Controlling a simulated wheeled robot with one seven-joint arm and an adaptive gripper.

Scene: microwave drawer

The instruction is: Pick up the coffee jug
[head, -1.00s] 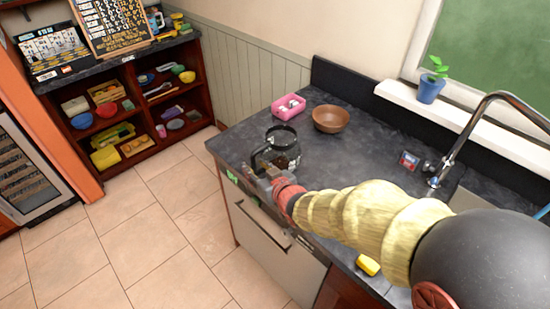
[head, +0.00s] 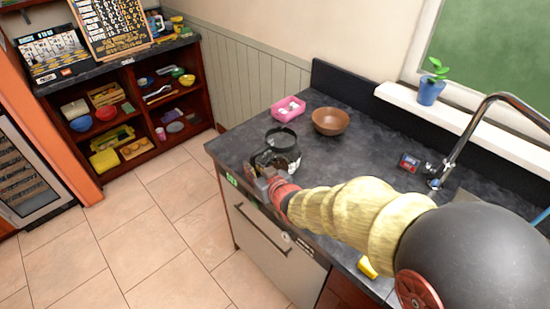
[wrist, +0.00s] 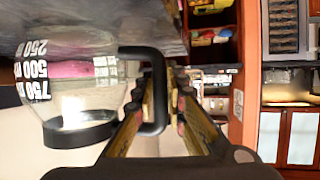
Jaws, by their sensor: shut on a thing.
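The coffee jug (head: 287,143) is clear glass with a black rim and handle, near the counter's left front corner in the head view. In the wrist view the jug (wrist: 88,88) fills the left side, with white volume marks, and looks upside down. Its black handle (wrist: 160,62) passes between my fingers. My gripper (head: 262,181) is at the handle on the jug's near side; in the wrist view the gripper (wrist: 163,105) is shut on the handle. The jug looks upright and on the counter; whether its base touches is not clear.
A pink box (head: 289,108) and a brown bowl (head: 330,121) stand behind the jug. The faucet (head: 465,130) and a small red and dark item (head: 409,162) are to the right. A drawer front (head: 270,245) lies below the counter edge. The floor at left is clear.

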